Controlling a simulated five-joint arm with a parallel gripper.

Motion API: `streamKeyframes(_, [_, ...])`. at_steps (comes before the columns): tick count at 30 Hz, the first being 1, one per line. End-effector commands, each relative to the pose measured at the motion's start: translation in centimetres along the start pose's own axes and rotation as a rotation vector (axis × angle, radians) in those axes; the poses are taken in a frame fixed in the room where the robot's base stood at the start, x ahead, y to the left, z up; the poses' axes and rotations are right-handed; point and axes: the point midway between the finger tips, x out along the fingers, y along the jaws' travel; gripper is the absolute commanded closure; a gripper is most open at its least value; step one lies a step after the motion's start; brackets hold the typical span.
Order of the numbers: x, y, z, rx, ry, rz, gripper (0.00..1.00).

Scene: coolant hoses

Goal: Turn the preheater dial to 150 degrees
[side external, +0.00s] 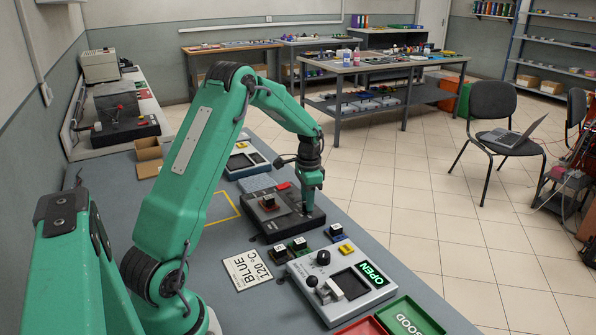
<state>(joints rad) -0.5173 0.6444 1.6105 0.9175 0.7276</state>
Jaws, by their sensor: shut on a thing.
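The preheater looks to be the black, flat unit (262,229) on the grey bench, with a small dark block (268,202) on its plate and a red part at its back edge. My gripper (306,208) points straight down at the right end of this unit. Its jaws are shut on what appears to be the preheater dial, which the fingers hide. The dial's setting cannot be read from here. A white card (247,269) in front of the unit reads "BLUE 120 °C".
Small coloured pieces (298,243) lie just in front of the black unit. A white unit (318,308) with a black knob and a green "OPEN" display stands nearer. Green "GOOD" (410,318) and red (362,328) trays lie at the front. A yellow outline (226,208) marks bench left of the unit.

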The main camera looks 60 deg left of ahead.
Motion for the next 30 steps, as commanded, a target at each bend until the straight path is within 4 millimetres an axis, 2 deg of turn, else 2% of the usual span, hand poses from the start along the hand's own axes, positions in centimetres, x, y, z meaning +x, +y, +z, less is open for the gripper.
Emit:
streamKeyframes(18, [0.14,-0.27,0.19,0.562,-0.008,0.014,0.93])
streamKeyframes(30, [0.14,-0.2,0.08,0.763,-0.008,0.016,0.93])
